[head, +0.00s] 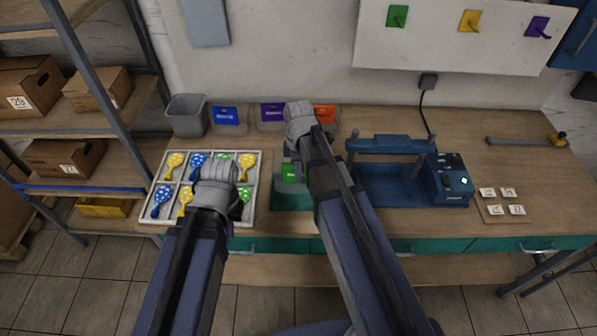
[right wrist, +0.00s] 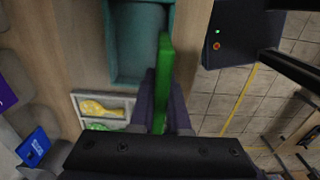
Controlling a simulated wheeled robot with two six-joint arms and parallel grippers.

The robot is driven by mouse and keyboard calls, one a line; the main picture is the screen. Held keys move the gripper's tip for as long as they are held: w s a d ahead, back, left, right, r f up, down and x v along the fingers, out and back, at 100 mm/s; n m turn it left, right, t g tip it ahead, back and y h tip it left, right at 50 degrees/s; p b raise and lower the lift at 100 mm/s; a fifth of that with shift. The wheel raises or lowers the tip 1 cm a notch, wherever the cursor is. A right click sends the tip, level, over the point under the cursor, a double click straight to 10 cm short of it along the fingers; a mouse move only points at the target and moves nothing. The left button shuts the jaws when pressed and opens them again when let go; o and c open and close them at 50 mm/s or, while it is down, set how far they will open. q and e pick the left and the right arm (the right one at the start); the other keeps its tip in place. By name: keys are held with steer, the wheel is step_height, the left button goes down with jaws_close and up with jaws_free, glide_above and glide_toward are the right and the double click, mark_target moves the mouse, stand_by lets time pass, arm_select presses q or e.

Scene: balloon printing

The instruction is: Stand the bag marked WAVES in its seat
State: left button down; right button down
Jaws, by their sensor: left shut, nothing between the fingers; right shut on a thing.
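A green bag (head: 291,172) with a pale label hangs in my right gripper (head: 297,160), above the teal tray (head: 290,200). The label is too small to read. In the right wrist view the green bag (right wrist: 163,85) shows edge-on between the fingers of my right gripper (right wrist: 160,112), with the teal tray (right wrist: 112,45) beyond it. Blue (head: 225,116), purple (head: 271,112) and orange (head: 324,114) bags stand in grey seats along the wall. My right wrist hides part of that row. My left gripper (head: 238,208) is shut and empty over the white balloon tray.
The white tray (head: 150,212) holds several spotted balloons. A grey bin (head: 186,114) stands behind it. The blue press (head: 390,180) and its control box (head: 449,180) stand right of the teal tray. Small white tiles (head: 501,200) lie farther right. The back right bench is mostly clear.

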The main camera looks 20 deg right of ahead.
mark_target(299, 193)
steer(key=shift+f+b, duration=2.9)
steer(key=shift+f, duration=0.35)
steer(key=c, duration=0.8)
jaws_free()
steer(key=s+r+p, duration=0.1)
steer(key=r+p, duration=0.1)
steer(key=s+r+p, duration=0.1)
steer(key=r+p, duration=0.1)
steer(key=s+a+r+p, duration=0.1)
steer(key=r+p, duration=0.2)
steer(key=shift+d, duration=0.1)
